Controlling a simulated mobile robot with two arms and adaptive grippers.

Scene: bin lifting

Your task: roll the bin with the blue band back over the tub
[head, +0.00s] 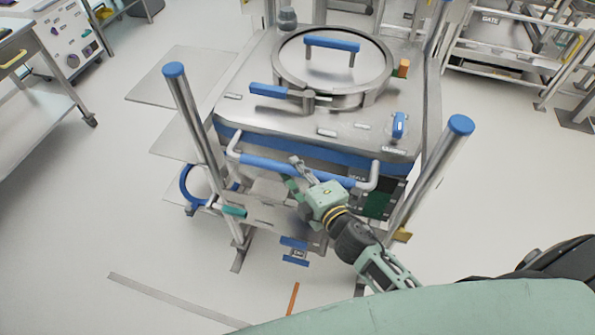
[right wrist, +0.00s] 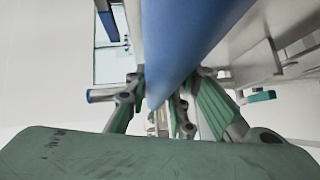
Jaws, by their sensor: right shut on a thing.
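The bin with the blue band (head: 228,132) is a steel bin with a round clamped lid (head: 300,75), standing between two blue-capped posts in the head view. A blue push handle (head: 262,165) runs across its near side. My right gripper (head: 296,176) is shut on this handle near its middle. In the right wrist view, the blue handle (right wrist: 185,40) passes between the fingers (right wrist: 168,92). My left gripper is out of view. I cannot make out the tub; what lies under the bin is largely hidden.
Blue-capped posts stand at left (head: 190,105) and right (head: 440,170) of the bin's near side. A steel bench (head: 40,105) is at the left, a rack (head: 515,55) at the back right. An orange floor strip (head: 293,298) lies in front. Floor is open on both sides.

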